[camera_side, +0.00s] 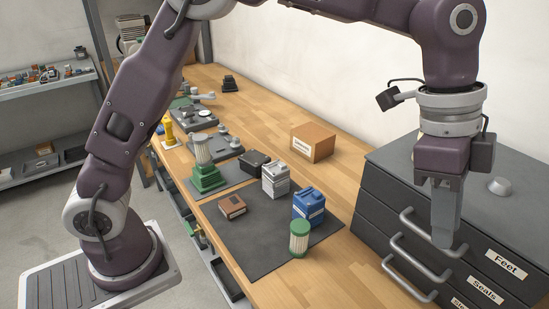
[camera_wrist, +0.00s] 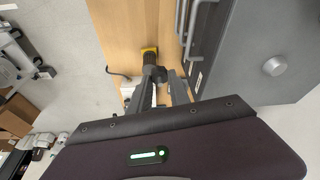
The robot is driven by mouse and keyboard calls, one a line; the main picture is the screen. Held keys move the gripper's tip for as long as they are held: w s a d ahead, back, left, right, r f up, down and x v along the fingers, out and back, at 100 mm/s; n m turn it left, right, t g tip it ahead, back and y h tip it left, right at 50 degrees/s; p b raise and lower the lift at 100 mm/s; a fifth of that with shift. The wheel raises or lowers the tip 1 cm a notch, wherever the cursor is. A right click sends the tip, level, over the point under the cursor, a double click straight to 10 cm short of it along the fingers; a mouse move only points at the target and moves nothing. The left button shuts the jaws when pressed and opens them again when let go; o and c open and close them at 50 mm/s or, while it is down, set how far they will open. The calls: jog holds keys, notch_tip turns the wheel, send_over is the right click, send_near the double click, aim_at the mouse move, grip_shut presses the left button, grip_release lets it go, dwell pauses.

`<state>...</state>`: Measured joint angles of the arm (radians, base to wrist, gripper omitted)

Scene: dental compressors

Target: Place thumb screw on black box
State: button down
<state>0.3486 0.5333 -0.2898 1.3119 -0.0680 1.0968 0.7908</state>
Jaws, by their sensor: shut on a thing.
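My gripper (camera_side: 443,238) hangs pointing down in front of the drawer cabinet, at the right in the side view. In the wrist view its fingers (camera_wrist: 160,85) are closed together around a small dark knobbed piece (camera_wrist: 156,73); it may be the thumb screw, but it is too small to tell surely. In the side view the fingers hide what they hold.
A dark mat (camera_side: 262,252) bears a brown box (camera_side: 232,207), blue canister (camera_side: 309,206) and green-white cylinder (camera_side: 299,239). The grey-white canister (camera_side: 275,180) and a cardboard box (camera_side: 313,142) stand nearby. The drawer cabinet (camera_side: 385,205) has protruding handles and a grey knob (camera_side: 500,186) on top.

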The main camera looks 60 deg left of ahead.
jog(key=w+a+r+n+t, duration=0.1)
jog(key=w+a+n, duration=0.15)
jog(key=a, duration=0.35)
jog(key=w+a+r+n, duration=0.1)
jog(key=w+a, duration=0.3)
jog(key=a, duration=0.1)
jog(key=n+t+y, duration=0.2)
jog(key=n+y, duration=0.1)
jog(key=n, duration=0.9)
send_over(256, 156)
jog(key=f, duration=1.4)
jog(key=s+f, duration=0.1)
jog(key=f, duration=0.6)
jog(key=shift+f, duration=0.1)
jog(key=shift+f, duration=0.1)
jog(key=c, duration=1.2)
grip_release()
